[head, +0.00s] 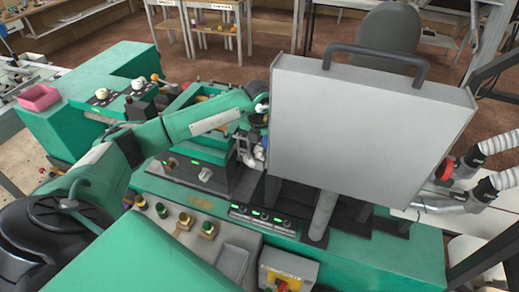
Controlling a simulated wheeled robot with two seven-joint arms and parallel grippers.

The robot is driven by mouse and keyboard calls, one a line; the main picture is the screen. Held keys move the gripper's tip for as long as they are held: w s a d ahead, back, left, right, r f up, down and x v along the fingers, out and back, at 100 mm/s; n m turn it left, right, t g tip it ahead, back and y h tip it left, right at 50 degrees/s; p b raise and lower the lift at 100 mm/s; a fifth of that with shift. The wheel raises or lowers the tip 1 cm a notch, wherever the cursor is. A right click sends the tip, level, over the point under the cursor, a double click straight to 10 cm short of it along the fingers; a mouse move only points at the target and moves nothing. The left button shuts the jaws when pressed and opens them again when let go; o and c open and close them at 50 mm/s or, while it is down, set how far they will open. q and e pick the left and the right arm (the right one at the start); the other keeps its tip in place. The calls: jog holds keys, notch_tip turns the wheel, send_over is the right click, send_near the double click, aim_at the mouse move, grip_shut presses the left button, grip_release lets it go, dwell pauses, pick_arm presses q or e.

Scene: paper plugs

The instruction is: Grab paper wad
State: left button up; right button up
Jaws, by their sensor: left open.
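My left arm reaches in from the left, and its gripper (250,154) points down beside the left edge of a large grey box. The gripper is open, over the dark control panel of the green machine (120,60). A small pale lump (206,174) sits on the dark panel to the left of the gripper. I cannot tell whether it is a paper wad or a control. Small pale bits by the fingers are too small to make out. No paper wad shows clearly. My right gripper is not in view.
The grey box with a handle (370,110) stands close to the gripper on its right and hides what is behind it. Buttons (184,220), a pink bin (39,97) and white ribbed hoses (497,145) are around. Wooden tables (215,8) stand at the back.

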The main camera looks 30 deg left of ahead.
pick_arm(q)
jog(key=shift+f, duration=0.7)
jog(key=c, duration=0.7)
jog(key=shift+r, duration=0.1)
